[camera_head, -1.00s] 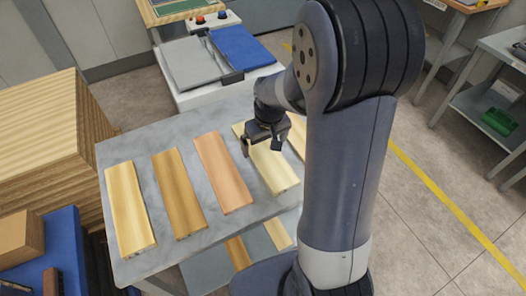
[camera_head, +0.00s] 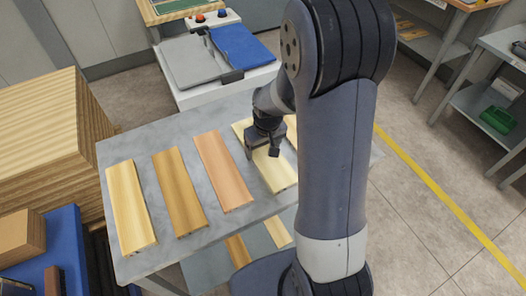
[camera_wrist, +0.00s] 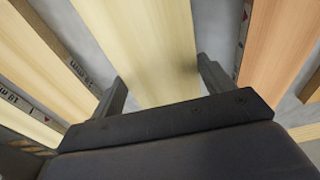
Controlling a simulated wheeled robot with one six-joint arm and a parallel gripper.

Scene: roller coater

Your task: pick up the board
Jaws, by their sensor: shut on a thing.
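A pale yellow board (camera_head: 274,174) lies on the grey table, the fourth from the left in the head view. My gripper (camera_head: 261,150) is down at this board, toward its far end. In the wrist view the pale board (camera_wrist: 145,50) runs between the two fingers of my gripper (camera_wrist: 160,85), one finger at each long edge. The gripper is shut on this board across its width. The board looks flat on the table; I see no clear gap below it. My arm hides part of the table to its right.
A yellow board (camera_head: 130,207), a brown board (camera_head: 178,191) and a reddish board (camera_head: 222,171) lie to the left on the grey table (camera_head: 128,148). Another board is partly hidden right of my gripper. A roller machine (camera_head: 220,75) stands behind, and stacked wood (camera_head: 45,125) at left.

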